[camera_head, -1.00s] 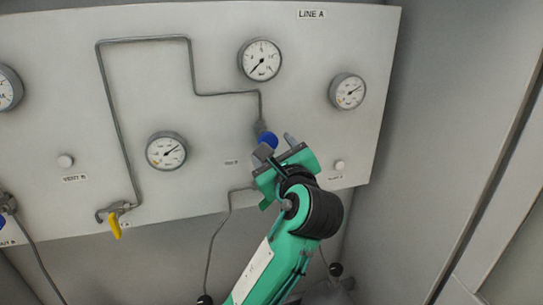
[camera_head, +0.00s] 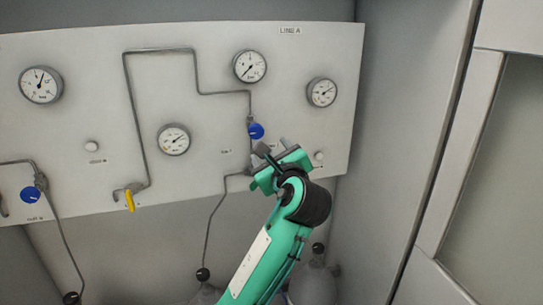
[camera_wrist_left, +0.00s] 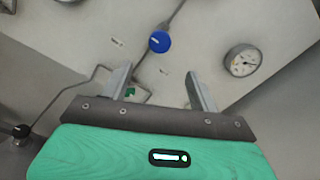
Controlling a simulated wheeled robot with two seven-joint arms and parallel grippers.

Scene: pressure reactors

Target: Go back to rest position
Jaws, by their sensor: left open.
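My left gripper (camera_head: 271,150) is at the lower right of the panel in the head view, just below a blue knob (camera_head: 256,131). In the left wrist view my left gripper (camera_wrist_left: 160,88) has its two fingers wide apart with nothing between them. The blue knob (camera_wrist_left: 159,42) shows beyond the fingertips, apart from them. My green arm comes up from the bottom of the head view. My right gripper is in neither view.
The pale panel (camera_head: 225,120) carries several round gauges, pipes, a yellow lever (camera_head: 129,200) and another blue knob (camera_head: 31,195). Gas bottles (camera_head: 315,285) stand below. A grey wall (camera_head: 405,110) is on the right.

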